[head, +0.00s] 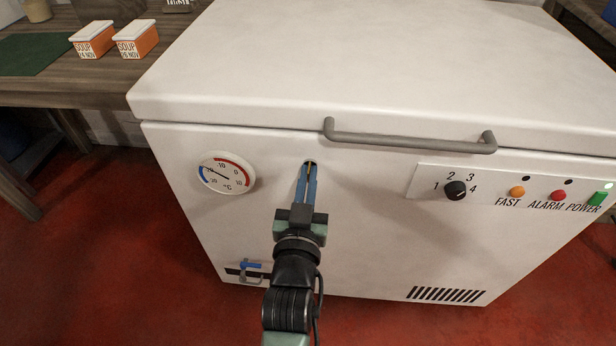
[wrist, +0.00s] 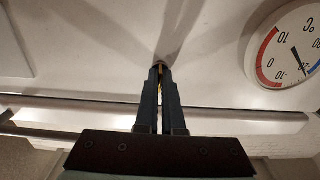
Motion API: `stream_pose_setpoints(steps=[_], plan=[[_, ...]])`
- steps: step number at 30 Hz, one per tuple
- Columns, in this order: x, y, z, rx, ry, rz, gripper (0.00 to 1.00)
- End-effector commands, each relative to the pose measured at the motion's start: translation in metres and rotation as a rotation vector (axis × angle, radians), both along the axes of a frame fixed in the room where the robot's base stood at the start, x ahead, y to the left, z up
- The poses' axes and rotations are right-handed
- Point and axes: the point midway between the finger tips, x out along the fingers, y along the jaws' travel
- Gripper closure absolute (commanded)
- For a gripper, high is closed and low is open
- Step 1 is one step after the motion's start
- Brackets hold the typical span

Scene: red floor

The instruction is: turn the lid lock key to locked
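The lid lock key (head: 310,163) is a small brass-coloured piece on the white front of the chest freezer (head: 400,240), just below the lid seam. My gripper (head: 308,172) reaches up to it, its two blue fingers close together with the key between their tips. The wrist view shows a thin strip of the key (wrist: 160,72) between the fingertips (wrist: 160,80). The fingers hide most of the key and its lock, and I cannot read any lock marks. The freezer lid (head: 350,60) is down.
A grey lid handle (head: 410,141) sticks out right of the key. A round thermometer (head: 227,173) is to the left. A control panel with a dial (head: 455,190) and lights is at the right. A wooden table (head: 60,92) with two soup boxes (head: 136,39) stands at back left.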

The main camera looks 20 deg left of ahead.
Motion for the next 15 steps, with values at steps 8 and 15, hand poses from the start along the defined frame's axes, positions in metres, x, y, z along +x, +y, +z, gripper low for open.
stream_pose_setpoints(steps=[8, 15], plan=[[-0.0005, -0.0001, -0.0019, 0.002, 0.006, 0.0, 0.86], [-0.0002, 0.0, -0.0009, 0.0, 0.002, 0.0, 0.65]])
